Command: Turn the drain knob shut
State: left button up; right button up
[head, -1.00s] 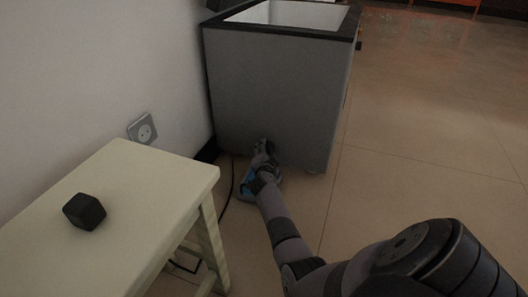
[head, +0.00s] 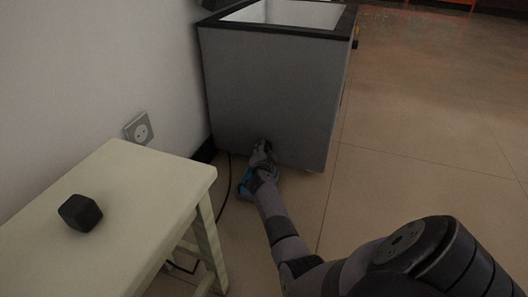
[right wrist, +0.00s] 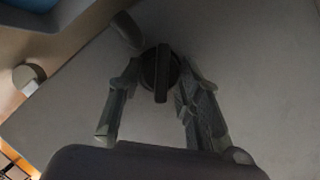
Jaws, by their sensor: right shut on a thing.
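The drain knob (right wrist: 161,72) is round and black with a raised bar handle, set on the flat grey side of the freezer-like chest (head: 268,85). In the right wrist view its bar runs nearly straight up and down the picture. My right gripper (right wrist: 164,80) is shut on the knob, one finger at each side. In the head view my right gripper (head: 262,152) is low against the chest's side and hides the knob. A short grey spout (right wrist: 127,30) sticks out beside the knob. My left gripper is not in view.
A blue object (head: 244,184) lies on the floor under my right gripper, partly hidden. A pale stool (head: 130,190) with a black cube (head: 80,212) stands at the left. A dark cable (head: 226,185) runs along the floor. The floor (head: 430,130) at right is clear.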

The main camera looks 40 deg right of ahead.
jog(key=shift+r+p, duration=0.2)
jog(key=shift+p, duration=0.55)
jog(key=shift+c, duration=0.2)
jog(key=n+g+p, duration=0.1)
jog(key=p, duration=0.2)
jog(key=n+g+p, duration=0.1)
jog(key=n+p, duration=0.1)
jog(key=p, duration=0.2)
jog(key=shift+w+a+r+p, duration=0.1)
jog(key=shift+w+r+p, duration=0.1)
jog(key=shift+p, duration=0.1)
jog(key=shift+f+n+g+p, duration=0.2)
jog(key=shift+n+g+p, duration=0.4)
jog(key=shift+n, duration=0.2)
jog(key=shift+a+f+n+g+h, duration=0.1)
jog(key=shift+n+g+h, duration=0.25)
jog(key=shift+n, duration=0.25)
jog(key=o, duration=1.2)
jog(key=shift+c, duration=0.2)
jog(key=shift+w, duration=0.1)
